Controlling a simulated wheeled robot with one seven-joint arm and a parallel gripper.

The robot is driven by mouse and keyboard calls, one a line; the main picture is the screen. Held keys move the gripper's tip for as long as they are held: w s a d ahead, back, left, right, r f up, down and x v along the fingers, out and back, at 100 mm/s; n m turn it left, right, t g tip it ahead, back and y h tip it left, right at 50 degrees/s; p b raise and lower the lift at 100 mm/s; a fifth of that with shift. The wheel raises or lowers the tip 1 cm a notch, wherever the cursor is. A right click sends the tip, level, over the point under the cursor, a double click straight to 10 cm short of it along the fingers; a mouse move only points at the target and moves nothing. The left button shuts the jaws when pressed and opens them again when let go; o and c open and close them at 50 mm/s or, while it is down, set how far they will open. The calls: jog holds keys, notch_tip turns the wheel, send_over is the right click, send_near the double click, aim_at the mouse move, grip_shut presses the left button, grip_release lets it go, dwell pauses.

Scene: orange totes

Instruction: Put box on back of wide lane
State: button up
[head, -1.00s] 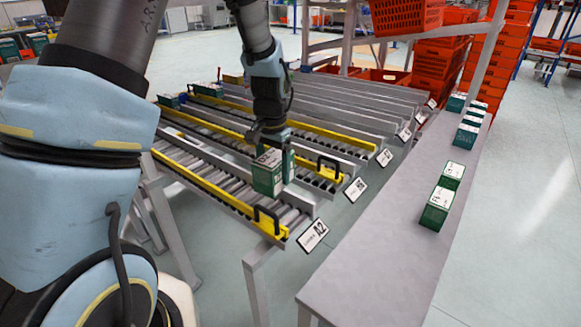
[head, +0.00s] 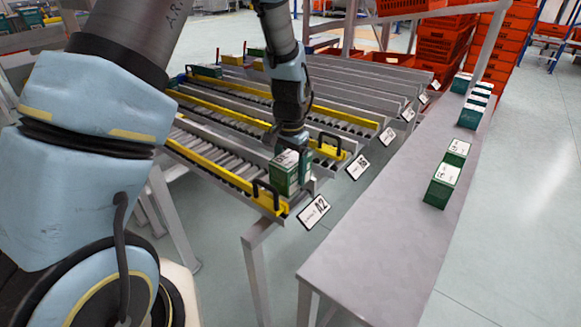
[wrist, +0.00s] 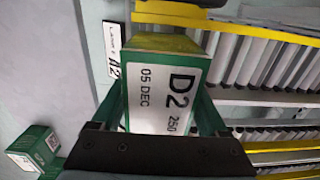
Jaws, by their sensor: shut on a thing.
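A green box (head: 286,173) with a white top is held in my gripper (head: 298,160) at the near end of the roller lanes. In the wrist view the box (wrist: 165,92) shows a white label reading "D2", "05 DEC" and "250", between the two green fingers of my gripper (wrist: 162,100). The wide roller lane (head: 205,152), with yellow rails and black handles, runs away to the back left, by a sign reading "A2" or similar (head: 313,212). The box is over or at the lane's near end; I cannot tell whether it touches the rollers.
A grey shelf (head: 375,235) runs along the right with several green boxes (head: 442,186) on it. Stacked orange totes (head: 438,65) stand behind. More lanes (head: 355,78) lie to the back.

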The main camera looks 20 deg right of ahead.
jog(key=shift+f+b, duration=0.3)
jog(key=shift+f, duration=0.5)
jog(key=shift+a, duration=0.1)
jog(key=o, duration=1.4)
notch_tip(320, 180, up, 11)
jog(key=shift+f+b, duration=0.1)
jog(key=shift+b, duration=1.1)
